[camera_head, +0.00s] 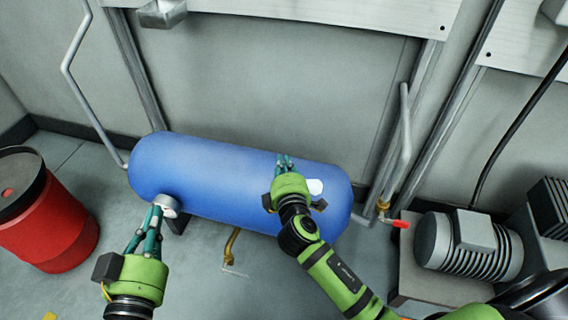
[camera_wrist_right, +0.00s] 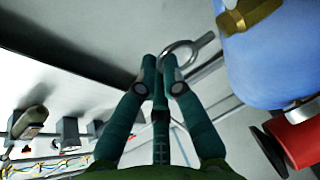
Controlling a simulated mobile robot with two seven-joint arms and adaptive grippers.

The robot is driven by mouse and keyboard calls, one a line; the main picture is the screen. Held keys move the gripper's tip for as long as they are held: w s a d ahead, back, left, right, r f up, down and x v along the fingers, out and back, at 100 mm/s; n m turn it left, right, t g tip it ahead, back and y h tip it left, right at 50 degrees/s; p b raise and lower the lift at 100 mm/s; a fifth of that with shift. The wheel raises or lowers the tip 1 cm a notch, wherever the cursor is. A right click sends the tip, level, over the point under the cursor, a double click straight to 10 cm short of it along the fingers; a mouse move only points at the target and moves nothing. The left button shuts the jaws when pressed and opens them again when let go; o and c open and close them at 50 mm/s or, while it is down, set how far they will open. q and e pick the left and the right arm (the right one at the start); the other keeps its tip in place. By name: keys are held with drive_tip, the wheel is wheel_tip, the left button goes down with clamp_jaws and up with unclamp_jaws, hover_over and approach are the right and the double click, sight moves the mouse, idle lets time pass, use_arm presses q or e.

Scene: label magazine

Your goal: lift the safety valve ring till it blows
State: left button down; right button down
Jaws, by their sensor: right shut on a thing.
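The safety valve ring (camera_wrist_right: 184,46) is a thin grey metal loop, seen in the right wrist view at the fingertips. My right gripper (camera_wrist_right: 156,72) is shut on it; in the head view the right gripper (camera_head: 285,162) is over the upper right part of the blue tank (camera_head: 225,165). The gripper hides the ring and valve body there. A brass fitting (camera_wrist_right: 246,14) on the tank shows in the wrist view. My left gripper (camera_head: 150,218) is at the tank's lower left, close to a round grey-rimmed gauge (camera_head: 167,204). Its finger opening is unclear.
A red drum (camera_head: 50,225) stands at the left. A brass valve with a red handle (camera_head: 402,224) is right of the tank, near a ribbed grey motor (camera_head: 465,248). A brass drain pipe (camera_head: 231,246) hangs below the tank. Grey pipes run along the wall behind.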

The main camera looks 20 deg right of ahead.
drive_tip(key=c, duration=1.4)
unclamp_jaws()
drive_tip(key=shift+s+r, duration=0.1)
drive_tip(key=shift+r, duration=0.05)
drive_tip(key=shift+c, duration=0.2)
drive_tip(key=v, duration=1.2)
drive_tip(key=shift+a, duration=0.1)
